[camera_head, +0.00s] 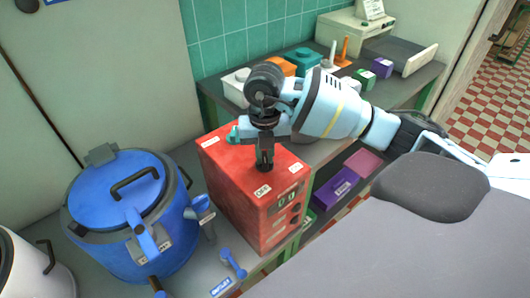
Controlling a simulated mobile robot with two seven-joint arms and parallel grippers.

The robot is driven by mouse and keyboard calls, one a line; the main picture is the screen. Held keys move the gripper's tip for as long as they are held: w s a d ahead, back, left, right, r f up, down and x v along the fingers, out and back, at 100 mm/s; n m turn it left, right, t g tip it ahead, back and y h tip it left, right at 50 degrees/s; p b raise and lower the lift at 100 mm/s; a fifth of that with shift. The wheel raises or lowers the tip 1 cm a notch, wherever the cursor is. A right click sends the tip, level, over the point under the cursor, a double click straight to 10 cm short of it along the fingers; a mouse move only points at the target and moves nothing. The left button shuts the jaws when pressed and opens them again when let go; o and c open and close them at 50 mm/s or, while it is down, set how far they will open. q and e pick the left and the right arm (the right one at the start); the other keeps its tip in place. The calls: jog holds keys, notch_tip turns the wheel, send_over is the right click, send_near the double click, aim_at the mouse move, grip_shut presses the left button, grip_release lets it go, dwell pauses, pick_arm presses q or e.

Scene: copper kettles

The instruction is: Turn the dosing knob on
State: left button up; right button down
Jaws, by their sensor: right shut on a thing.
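A red box-shaped machine (236,182) with white labels stands on the counter in the middle of the head view. Its front face has a small display and small dark knobs (295,220). My right gripper (264,160) points down onto the top of the red machine, close to its front edge. It is shut on a small dark knob there, which is mostly hidden by the fingers. Whether this knob is turned cannot be told. A teal part (233,135) shows at the back left of the machine's top. My left gripper is not in view.
A blue lidded kettle (118,200) with dark handles stands left of the machine. A small blue valve handle (233,263) lies in front of it. A white vessel (30,268) is at the lower left. Teal, orange and purple boxes (382,67) stand on the back counter.

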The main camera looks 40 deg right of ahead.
jog(key=n, duration=1.2)
jog(key=shift+n, duration=2.1)
jog(key=c, duration=1.4)
grip_release()
jog(key=shift+r, duration=0.1)
